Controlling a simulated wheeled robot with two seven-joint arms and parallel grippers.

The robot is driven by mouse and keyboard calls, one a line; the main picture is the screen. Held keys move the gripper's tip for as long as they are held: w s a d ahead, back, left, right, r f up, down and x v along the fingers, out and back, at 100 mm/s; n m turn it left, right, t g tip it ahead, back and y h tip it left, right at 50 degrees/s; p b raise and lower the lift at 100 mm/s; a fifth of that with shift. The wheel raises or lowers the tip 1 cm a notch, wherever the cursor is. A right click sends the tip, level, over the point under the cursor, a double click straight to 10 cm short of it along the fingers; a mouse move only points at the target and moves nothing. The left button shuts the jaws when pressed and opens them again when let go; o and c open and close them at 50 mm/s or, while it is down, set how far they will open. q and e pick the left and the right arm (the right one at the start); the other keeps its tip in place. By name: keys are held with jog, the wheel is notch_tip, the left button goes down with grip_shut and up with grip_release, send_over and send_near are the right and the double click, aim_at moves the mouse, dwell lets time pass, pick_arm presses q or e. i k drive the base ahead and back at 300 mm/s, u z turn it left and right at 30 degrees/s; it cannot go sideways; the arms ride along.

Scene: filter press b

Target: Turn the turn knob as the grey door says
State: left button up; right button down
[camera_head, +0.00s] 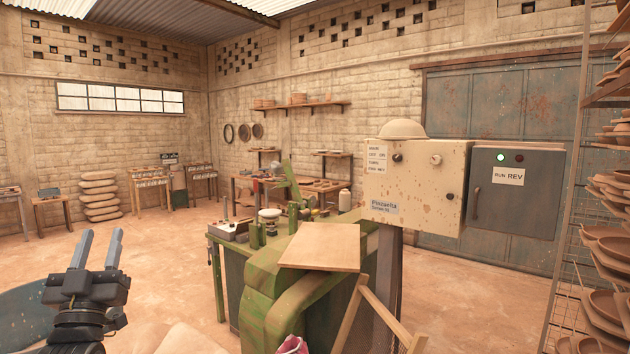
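The cream box carries a small dark knob (397,158) beside a list label (377,159) too small to read surely, and a pale round knob (435,160). I cannot tell which is the turn knob or where either points. My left gripper (102,236) is at lower left, fingers up and apart, empty, far from the box. My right gripper is not in view.
Below the box stands a green machine (275,285) with a tan board (320,246) on top and a wooden frame (375,315) in front. A rack of bowls (605,250) borders the right. A cluttered workbench (235,232) stands mid-room. Floor at left centre is clear.

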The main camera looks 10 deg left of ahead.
aim_at(436, 159)
jog(key=i, duration=0.75)
jog(key=z, duration=1.15)
jog(key=i, duration=0.55)
jog(key=z, duration=0.55)
